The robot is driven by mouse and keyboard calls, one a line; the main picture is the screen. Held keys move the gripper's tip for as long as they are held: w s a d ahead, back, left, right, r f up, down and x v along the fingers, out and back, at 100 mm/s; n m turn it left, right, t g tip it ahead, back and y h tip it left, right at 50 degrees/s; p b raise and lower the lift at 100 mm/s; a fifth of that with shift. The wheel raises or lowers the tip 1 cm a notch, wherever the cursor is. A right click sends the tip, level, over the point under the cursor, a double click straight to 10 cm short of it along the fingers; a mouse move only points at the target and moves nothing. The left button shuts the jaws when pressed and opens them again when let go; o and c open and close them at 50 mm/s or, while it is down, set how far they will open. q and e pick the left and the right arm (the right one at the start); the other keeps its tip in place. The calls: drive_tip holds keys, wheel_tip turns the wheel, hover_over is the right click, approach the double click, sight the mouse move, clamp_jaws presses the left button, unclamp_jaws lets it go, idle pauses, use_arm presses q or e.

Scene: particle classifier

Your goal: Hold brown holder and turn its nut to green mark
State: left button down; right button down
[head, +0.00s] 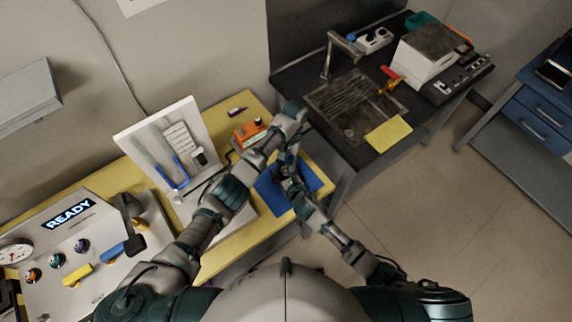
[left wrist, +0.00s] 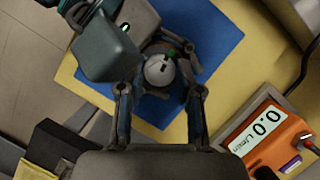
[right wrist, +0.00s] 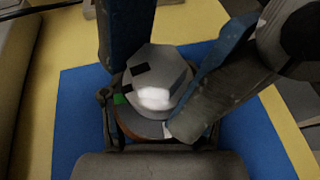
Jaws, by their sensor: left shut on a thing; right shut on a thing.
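The brown holder (right wrist: 140,131) stands on a blue mat; mostly its brown rim shows, below the nut. A grey hexagonal nut (right wrist: 165,72) sits on it and also shows from above in the left wrist view (left wrist: 158,72). The nut's black mark lies close to the green mark (right wrist: 119,99), and the two look roughly in line. My left gripper (left wrist: 160,90) reaches down from above and is shut on the nut. My right gripper (right wrist: 157,128) comes in low from the side and is shut on the holder; its fingertips are partly hidden.
The blue mat (head: 312,183) lies on the yellow table (head: 228,252). An orange meter (left wrist: 272,135) reading 0.0 stands beside it. A white tool stand (head: 143,135) and a panel reading READY (head: 69,213) are to the left. A dark bench is at the back right.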

drive_tip(key=shift+s+d+f, duration=0.1)
drive_tip(key=shift+f, duration=0.15)
idle(0.6)
use_arm(q)
drive_tip(key=c, duration=0.8)
unclamp_jaws()
drive_tip(key=shift+o, duration=0.2)
drive_tip(key=v, duration=0.7)
drive_tip(key=shift+w+r, duration=0.15)
drive_tip(key=shift+w, duration=0.05)
use_arm(e)
drive_tip(key=shift+c, duration=0.9)
unclamp_jaws()
